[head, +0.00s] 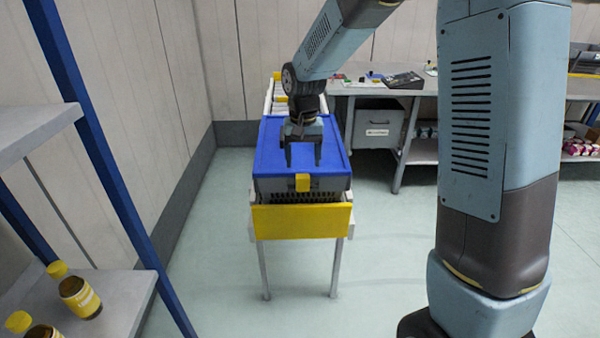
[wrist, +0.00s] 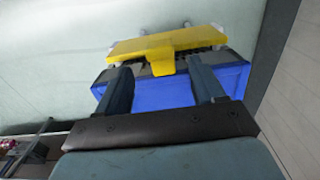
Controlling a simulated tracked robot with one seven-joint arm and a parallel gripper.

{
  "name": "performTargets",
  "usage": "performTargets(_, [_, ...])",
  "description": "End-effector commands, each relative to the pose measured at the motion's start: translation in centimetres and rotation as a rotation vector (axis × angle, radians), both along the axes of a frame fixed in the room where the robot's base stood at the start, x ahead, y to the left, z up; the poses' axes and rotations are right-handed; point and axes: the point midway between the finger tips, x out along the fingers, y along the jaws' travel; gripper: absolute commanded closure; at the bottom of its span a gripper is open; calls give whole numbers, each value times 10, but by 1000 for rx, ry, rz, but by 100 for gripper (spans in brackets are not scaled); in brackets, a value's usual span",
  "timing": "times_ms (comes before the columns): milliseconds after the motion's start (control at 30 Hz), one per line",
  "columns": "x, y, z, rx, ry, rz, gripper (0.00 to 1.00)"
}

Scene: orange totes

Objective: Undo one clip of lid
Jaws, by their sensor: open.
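A grey tote (head: 268,186) with a blue lid (head: 265,160) sits on a narrow stand. A yellow clip (head: 303,183) is at the middle of the lid's near edge; it also shows in the wrist view (wrist: 162,66). The clip appears to lie over the lid's edge. My gripper (head: 304,164) is open and empty above the lid, fingers pointing down, just behind the clip. In the wrist view the blue lid (wrist: 163,95) shows between the two fingers of my gripper (wrist: 158,67), and the clip appears between the fingertips. Whether the fingers touch the lid is unclear.
A yellow end plate (head: 300,221) closes the front of the stand. A shelf (head: 110,290) with brown bottles (head: 80,297) stands at the left. A grey workbench (head: 430,87) is behind at the right. The floor around the stand is clear.

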Motion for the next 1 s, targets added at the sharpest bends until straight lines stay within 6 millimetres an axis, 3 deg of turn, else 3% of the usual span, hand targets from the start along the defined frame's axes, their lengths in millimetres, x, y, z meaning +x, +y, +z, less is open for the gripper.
performTargets(100, [-1,0,-20,-1,3,0,32])
performTargets(300, [0,0,-41,0,2,0,32])
performTargets(733, [0,-1,-48,1,-1,-1,32])
performTargets(1000, [0,-1,-48,1,0,-1,58])
